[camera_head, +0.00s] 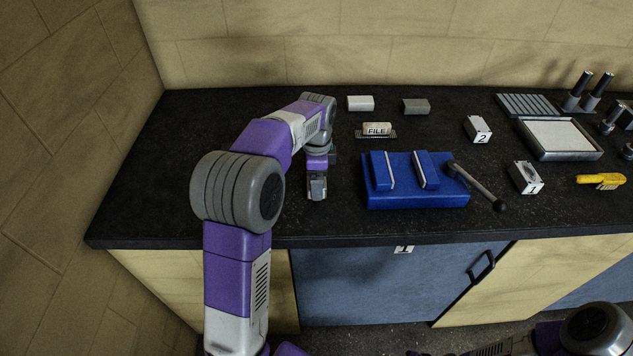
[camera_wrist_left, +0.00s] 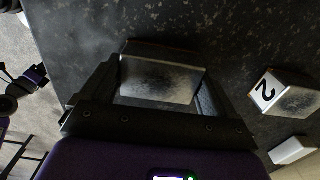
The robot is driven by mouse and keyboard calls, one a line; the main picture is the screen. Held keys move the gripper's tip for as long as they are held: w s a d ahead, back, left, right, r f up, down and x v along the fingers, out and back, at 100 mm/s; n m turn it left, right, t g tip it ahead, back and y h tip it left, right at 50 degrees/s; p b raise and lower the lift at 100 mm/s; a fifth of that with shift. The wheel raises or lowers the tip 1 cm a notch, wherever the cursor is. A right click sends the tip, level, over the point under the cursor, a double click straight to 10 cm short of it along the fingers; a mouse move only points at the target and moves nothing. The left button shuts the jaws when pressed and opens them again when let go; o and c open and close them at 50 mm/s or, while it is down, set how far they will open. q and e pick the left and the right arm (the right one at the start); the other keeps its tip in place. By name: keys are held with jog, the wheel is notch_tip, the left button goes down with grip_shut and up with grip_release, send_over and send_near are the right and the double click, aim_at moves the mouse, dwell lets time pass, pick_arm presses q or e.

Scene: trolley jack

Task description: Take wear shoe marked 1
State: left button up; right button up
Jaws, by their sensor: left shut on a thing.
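My left gripper (camera_head: 317,196) is low over the left part of the bench. It is shut on a grey metal block (camera_wrist_left: 158,82), which sits between the fingers in the left wrist view; no number shows on it. A block marked 1 (camera_head: 525,177) stands on the bench right of the blue fixture, and a block marked 2 (camera_head: 478,129) stands behind it. The left wrist view also shows a block marked 2 (camera_wrist_left: 286,93) close beside the held one; I cannot tell whether it is the same block. My right gripper is out of view.
A blue fixture (camera_head: 415,198) with a black-knobbed lever (camera_head: 478,188) is right of my left gripper. A FILE sign (camera_head: 377,129), a white block (camera_head: 360,103) and a grey block (camera_head: 416,106) are behind. A tray (camera_head: 598,154) and yellow tool (camera_head: 601,180) are at right.

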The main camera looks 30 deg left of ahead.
pick_arm(q)
jog(key=shift+r, duration=0.1)
jog(key=shift+c, duration=0.7)
jog(key=shift+r, duration=0.1)
